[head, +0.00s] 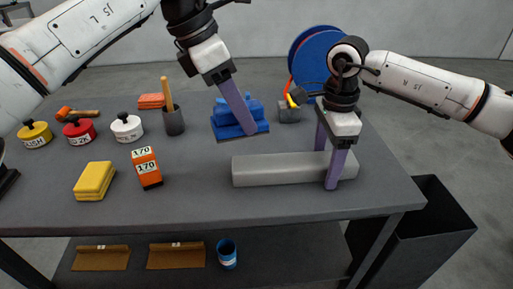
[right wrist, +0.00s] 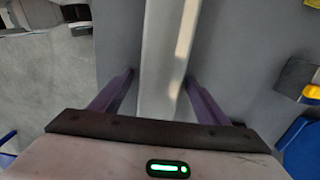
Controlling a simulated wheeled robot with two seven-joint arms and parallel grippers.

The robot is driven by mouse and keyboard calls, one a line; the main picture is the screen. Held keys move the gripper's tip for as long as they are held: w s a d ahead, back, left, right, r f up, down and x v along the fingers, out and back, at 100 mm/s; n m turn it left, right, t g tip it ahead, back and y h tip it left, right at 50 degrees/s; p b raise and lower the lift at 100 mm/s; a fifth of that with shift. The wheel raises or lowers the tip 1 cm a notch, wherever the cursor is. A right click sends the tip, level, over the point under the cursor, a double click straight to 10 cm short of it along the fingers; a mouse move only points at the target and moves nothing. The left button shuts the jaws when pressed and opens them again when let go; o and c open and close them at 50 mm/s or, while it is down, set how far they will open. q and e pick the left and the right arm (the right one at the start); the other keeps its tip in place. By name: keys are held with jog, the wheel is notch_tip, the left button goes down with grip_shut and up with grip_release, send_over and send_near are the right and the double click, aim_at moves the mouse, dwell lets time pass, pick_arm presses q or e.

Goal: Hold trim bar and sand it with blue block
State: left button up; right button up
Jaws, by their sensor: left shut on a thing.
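The trim bar (head: 265,170), a long pale grey bar, lies flat along the table's front right part. It also runs up the middle of the right wrist view (right wrist: 166,80). My right gripper (head: 328,168) is open, with its purple fingers astride the bar near its right end. In the right wrist view (right wrist: 160,77) a finger stands on each side, with a narrow gap at the left one. My left gripper (head: 248,128) is shut on the blue block (head: 228,129), behind the bar's left end. Its dark underside edge shows. I cannot tell if it touches the table.
A dark cup (head: 173,122) and blue disc (head: 315,55) are behind. A black bin (head: 430,235) stands right of the table.

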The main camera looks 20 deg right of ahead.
notch_tip(320, 180, up, 12)
dwell(0.7)
